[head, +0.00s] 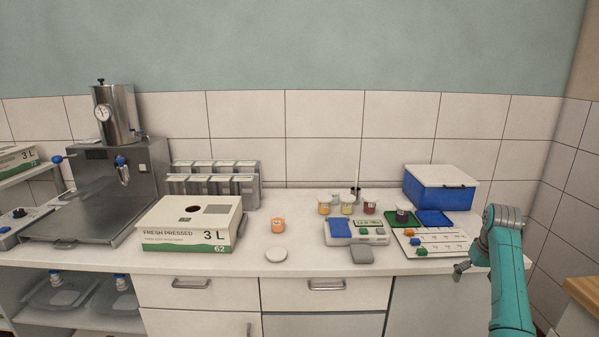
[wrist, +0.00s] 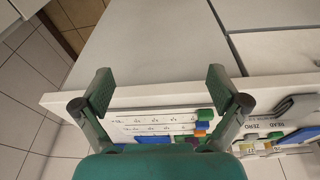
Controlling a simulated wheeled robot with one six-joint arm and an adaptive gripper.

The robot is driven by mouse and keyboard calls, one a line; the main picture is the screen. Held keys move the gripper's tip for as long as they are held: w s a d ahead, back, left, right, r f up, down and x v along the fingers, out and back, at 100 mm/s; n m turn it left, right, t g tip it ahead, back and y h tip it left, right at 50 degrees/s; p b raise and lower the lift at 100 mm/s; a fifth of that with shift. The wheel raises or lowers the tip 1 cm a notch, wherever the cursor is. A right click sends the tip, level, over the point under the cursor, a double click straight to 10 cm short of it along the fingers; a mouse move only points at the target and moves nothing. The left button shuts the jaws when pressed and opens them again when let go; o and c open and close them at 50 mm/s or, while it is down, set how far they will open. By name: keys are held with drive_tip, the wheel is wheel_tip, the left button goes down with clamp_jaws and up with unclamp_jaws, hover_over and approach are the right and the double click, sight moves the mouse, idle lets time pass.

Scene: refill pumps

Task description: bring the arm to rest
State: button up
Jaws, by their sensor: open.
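My teal arm (head: 508,285) stands at the right end of the counter, bent at its grey joint. My gripper (head: 461,268) shows small in the head view, in front of the counter's right front edge. In the wrist view my gripper (wrist: 157,88) has its two green fingers wide apart with nothing between them. Beyond the fingers lie the counter edge and the white board (wrist: 150,125) with printed rows and coloured pieces.
A wooden surface (head: 585,295) is at the far right. The counter's middle front has bare room.

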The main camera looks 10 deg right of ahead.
drive_tip(key=s+a+f+t+h, duration=0.1)
drive_tip(key=s+a+f+t, duration=0.1)
drive_tip(key=a+f, duration=0.8)
drive_tip(key=s+a+f+t, duration=0.15)
drive_tip(key=a+f, duration=0.55)
drive_tip(key=f, duration=0.7)
drive_tip(key=s+a+f+n+t, duration=0.1)
drive_tip(key=s+a+f, duration=0.3)
drive_tip(key=s+a, duration=0.35)
drive_tip(key=s+a+f+n+t, duration=0.1)
drive_tip(key=s+a+f, duration=0.4)
drive_tip(key=s+a, duration=0.25)
drive_tip(key=s+a+r+t, duration=0.2)
drive_tip(key=s+a+r, duration=0.25)
drive_tip(key=s, duration=0.55)
drive_tip(key=s+a+r+t, duration=0.25)
drive_tip(key=s+a, duration=0.35)
drive_tip(key=s, duration=0.4)
drive_tip(key=s+a+r+n+t+y, duration=0.1)
drive_tip(key=s+a+r, duration=0.1)
drive_tip(key=s+r, duration=0.5)
drive_tip(key=s+a+r+t+y, duration=0.1)
drive_tip(key=s+r, duration=0.5)
drive_tip(key=r, duration=0.6)
drive_tip(key=shift+s+a+r+n+t, duration=0.2)
drive_tip(key=shift+s+a+n+t, duration=0.15)
drive_tip(key=shift+a+n, duration=0.1)
